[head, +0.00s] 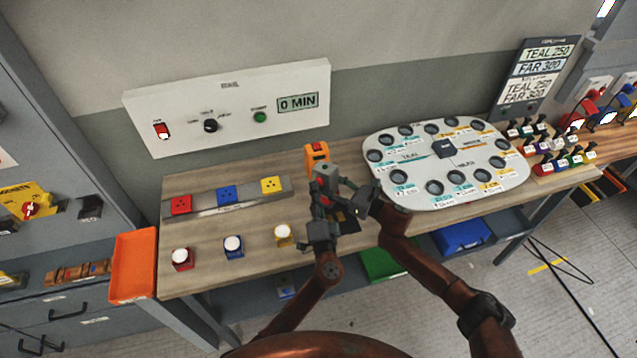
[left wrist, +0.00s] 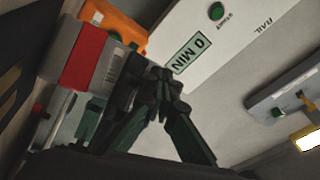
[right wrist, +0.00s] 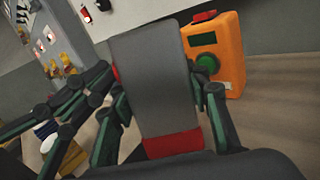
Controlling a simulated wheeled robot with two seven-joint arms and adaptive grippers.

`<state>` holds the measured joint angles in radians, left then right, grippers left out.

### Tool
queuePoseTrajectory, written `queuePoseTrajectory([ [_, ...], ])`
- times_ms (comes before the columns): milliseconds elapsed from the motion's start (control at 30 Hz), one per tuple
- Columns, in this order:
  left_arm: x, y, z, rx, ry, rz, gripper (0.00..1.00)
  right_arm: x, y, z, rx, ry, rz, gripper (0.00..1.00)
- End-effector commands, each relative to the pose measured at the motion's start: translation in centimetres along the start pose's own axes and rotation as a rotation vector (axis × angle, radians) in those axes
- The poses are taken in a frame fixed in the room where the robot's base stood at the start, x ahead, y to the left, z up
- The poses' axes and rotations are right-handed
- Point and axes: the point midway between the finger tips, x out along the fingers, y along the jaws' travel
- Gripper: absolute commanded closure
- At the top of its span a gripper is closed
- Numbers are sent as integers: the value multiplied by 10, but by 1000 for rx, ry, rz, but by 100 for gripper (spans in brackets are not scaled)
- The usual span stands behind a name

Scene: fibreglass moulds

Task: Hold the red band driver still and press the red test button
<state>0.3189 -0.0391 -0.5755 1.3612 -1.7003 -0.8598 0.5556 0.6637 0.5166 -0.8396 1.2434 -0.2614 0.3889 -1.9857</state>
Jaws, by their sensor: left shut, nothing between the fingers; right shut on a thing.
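The red band driver, grey with a red band, is upright in my right gripper (head: 337,190) in the head view. In the right wrist view the driver (right wrist: 155,75) stands between my right fingers, with its red band (right wrist: 172,143) low down. In the left wrist view the driver (left wrist: 92,58) is at upper left. My left gripper (left wrist: 160,85) is shut and empty close beside it; whether it touches cannot be told. An orange box (right wrist: 218,55) with a green button and a red top part (right wrist: 205,15) stands just behind. I cannot make out a test button on the driver.
A white timer panel (head: 225,105) reading 0 MIN stands behind the bench. Red, blue and yellow blocks (head: 228,195) are at left. An orange tray (head: 133,265) hangs at the left bench edge.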

Motion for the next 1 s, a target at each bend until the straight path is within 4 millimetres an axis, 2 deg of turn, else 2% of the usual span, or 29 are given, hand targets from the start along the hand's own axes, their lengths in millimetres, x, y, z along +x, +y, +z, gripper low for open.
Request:
queuePoseTrajectory([
  [733,4,2,-3,-1,2,1,100,1,3,1,-2,-2,7,92],
  [1000,-4,-3,2,-1,2,0,100,1,3,1,-1,-2,6,92],
])
